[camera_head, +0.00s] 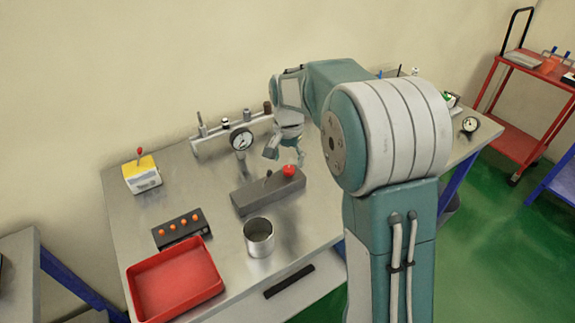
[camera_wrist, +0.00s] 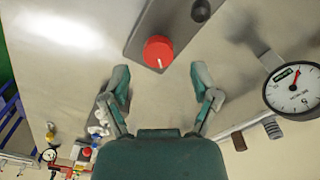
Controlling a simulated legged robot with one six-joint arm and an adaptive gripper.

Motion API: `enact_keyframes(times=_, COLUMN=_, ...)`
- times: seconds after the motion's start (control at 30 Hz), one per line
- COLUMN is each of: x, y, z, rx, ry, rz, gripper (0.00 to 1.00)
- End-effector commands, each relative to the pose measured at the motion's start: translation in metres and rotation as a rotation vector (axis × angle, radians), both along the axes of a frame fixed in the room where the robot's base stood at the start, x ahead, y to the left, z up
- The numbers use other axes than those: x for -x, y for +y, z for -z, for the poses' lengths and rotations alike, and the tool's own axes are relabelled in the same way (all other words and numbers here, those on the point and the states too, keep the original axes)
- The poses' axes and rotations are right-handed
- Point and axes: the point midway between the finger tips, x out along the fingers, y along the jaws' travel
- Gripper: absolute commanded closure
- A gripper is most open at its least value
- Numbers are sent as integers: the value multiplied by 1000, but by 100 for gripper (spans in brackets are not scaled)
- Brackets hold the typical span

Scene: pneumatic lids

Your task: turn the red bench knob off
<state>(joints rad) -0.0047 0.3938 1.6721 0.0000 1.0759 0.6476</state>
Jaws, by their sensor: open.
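The red knob (camera_head: 289,170) sits on the right end of a dark grey box (camera_head: 250,198) on the steel bench. In the wrist view the red knob (camera_wrist: 158,50) lies just beyond and between my fingertips, with a pale pointer mark on its lower edge. My gripper (camera_head: 285,156) is open and empty, above and behind the knob. In the wrist view both fingers of my gripper (camera_wrist: 160,80) are spread apart and show no contact with the knob. A small dark lever (camera_head: 268,175) stands on the same box, left of the knob.
A pressure gauge (camera_head: 241,139) and manifold (camera_head: 210,146) stand behind the box. A metal cup (camera_head: 259,238), a red tray (camera_head: 174,280), a block with orange buttons (camera_head: 180,228) and a yellow-topped switch box (camera_head: 141,172) are on the bench (camera_head: 215,195). A red cart (camera_head: 515,135) stands far right.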

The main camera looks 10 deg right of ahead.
Motion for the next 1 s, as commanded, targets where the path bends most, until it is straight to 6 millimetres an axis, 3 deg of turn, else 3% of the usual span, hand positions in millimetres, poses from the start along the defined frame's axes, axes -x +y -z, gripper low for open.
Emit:
enact_keyframes(times=0.2, x=-2, y=1, z=-49, rx=0, ry=-5, rz=0, gripper=22)
enact_keyframes(times=0.4, x=-2, y=1, z=-80, rx=0, ry=-2, rz=0, gripper=22)
enact_keyframes(times=0.57, x=-2, y=2, z=-90, rx=0, ry=0, rz=0, gripper=22)
enact_keyframes(times=1.0, x=0, y=1, z=-91, rx=0, ry=-2, rz=-3, gripper=22)
